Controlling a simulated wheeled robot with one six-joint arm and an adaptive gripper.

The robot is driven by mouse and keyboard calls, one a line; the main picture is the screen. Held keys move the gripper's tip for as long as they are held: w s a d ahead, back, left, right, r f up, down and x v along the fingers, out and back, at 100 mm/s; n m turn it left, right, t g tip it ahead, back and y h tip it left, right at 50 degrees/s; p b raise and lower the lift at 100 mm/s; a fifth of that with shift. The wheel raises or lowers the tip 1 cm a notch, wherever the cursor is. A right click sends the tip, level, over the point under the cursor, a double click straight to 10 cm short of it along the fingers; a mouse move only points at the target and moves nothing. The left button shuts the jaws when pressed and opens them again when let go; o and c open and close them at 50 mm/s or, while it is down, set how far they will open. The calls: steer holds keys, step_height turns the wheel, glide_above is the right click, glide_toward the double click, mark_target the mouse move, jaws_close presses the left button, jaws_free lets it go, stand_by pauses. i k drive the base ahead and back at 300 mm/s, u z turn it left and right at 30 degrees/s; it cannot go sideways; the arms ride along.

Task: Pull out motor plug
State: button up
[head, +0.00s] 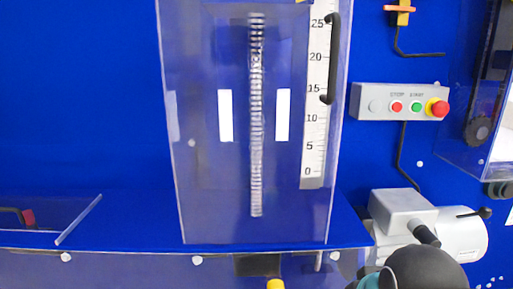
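A grey-white motor (460,235) with a box-shaped housing (402,208) is at the lower right. A short black cylindrical piece (425,235) sticks out from the front of the housing; it may be the motor plug, but I cannot tell for sure. A black cable (402,160) runs from the control box down toward the motor. A dark rounded part with a teal cap, likely my own arm, covers the area just below the motor. My gripper's fingers do not show.
A clear cover with a black handle (331,60) stands in the middle, over a scale (316,110). A control box (400,102) with several buttons is on the blue wall. A yellow fitting (403,14) with a black cable is above it. Another clear case (480,90) is at right.

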mark_target(422, 232)
steer(key=z, duration=1.55)
steer(key=k, duration=0.9)
steer(key=u, duration=1.45)
